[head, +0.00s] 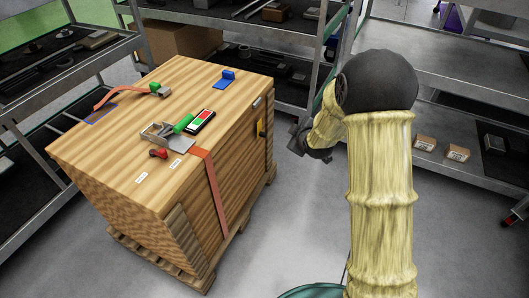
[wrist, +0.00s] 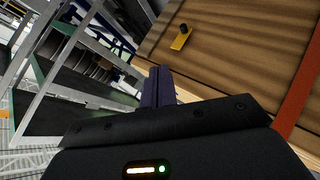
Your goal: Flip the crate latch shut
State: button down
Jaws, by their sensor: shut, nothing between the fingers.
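The wooden crate (head: 150,190) stands on a pallet, left of centre in the head view. The yellow latch (head: 261,129) is on its right-hand side face, below the top edge. In the wrist view the latch (wrist: 181,41) is a short yellow lever with a dark pivot at one end, lying at a slant against the wood. My gripper (head: 297,134) is right of the crate and apart from it, partly hidden by my arm. In the wrist view its dark fingers (wrist: 159,72) are together and empty, below the latch and not touching it.
An orange strap (head: 213,190) hangs down the crate side. Metal shelves (head: 235,25) stand behind; grey floor (head: 285,215) is clear between crate and arm.

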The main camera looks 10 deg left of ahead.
jog(key=w+a+f+n+t+y+b, duration=0.1)
jog(key=w+a+f+n+b, duration=0.1)
jog(key=a+f+b, duration=0.1)
jog(key=w+a+f+n+y+b, duration=0.1)
jog(key=a+f+n+b, duration=0.1)
jog(key=f, duration=0.6)
jog(key=w+a+f+n+t+y+b, duration=0.1)
jog(key=w+a+f+n+b, duration=0.1)
jog(key=a+f+b, duration=0.2)
jog(key=f+b, duration=0.2)
jog(key=shift+w+a+n+t+y+b, duration=0.2)
jog(key=shift+w+n+t+y+b, duration=0.1)
jog(key=shift+y+b, duration=0.1)
jog(key=b, duration=0.4)
send_near(261, 135)
jog(key=w+a, duration=0.1)
jog(key=a, duration=0.3)
jog(key=w, duration=0.1)
jog(key=w+d+f, duration=0.1)
jog(key=w+b, duration=0.1)
jog(key=shift+w+d+f, duration=0.1)
jog(key=shift+d+f, duration=0.05)
jog(key=shift+f, duration=0.1)
jog(key=shift+w, duration=0.4)
jog(key=shift+f+b, duration=0.2)
jog(key=shift+b, duration=0.25)
